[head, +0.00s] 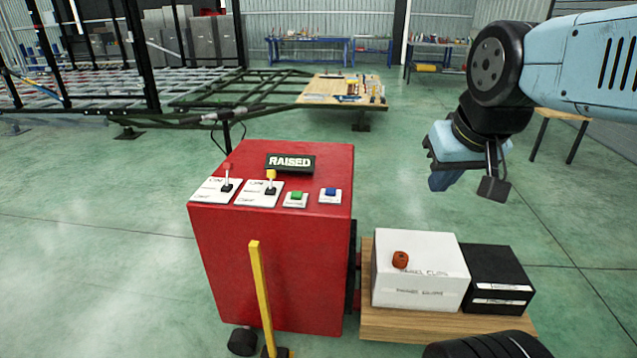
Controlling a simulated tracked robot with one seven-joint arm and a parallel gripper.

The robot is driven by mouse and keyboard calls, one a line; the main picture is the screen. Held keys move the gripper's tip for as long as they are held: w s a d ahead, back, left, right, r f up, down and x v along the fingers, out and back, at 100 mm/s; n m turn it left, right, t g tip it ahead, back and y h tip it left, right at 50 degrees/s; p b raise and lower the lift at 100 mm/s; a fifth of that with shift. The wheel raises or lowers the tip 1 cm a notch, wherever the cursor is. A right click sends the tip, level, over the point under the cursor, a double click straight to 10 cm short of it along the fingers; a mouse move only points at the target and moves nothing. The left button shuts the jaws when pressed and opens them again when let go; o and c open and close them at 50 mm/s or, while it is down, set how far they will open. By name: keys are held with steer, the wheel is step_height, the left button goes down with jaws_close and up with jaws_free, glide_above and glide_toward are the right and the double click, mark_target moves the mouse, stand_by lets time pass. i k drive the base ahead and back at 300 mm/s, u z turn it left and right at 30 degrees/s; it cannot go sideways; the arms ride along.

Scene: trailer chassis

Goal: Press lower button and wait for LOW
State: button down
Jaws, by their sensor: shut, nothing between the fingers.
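A red control box (275,260) stands in the middle of the head view. On its top, a small dark display (290,163) reads "RAISED". In front of the display sit a green button (296,196) and, to its right, a blue button (331,193). No readable label tells which one is the lower button. My gripper (440,180) hangs in the air at the right, apart from the box and both buttons. It is shut and empty; its fingertips show only in part.
Two levers, red-topped (227,178) and yellow-topped (270,181), stand left of the buttons. A yellow bar (261,295) rises before the box. A white box (425,285) and black box (498,280) sit on a wooden board at right. The trailer chassis (215,97) is behind. Air above the buttons is clear.

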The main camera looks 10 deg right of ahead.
mark_target(332, 192)
steer(key=u, duration=0.25)
steer(key=i, duration=0.85)
steer(key=z, duration=0.05)
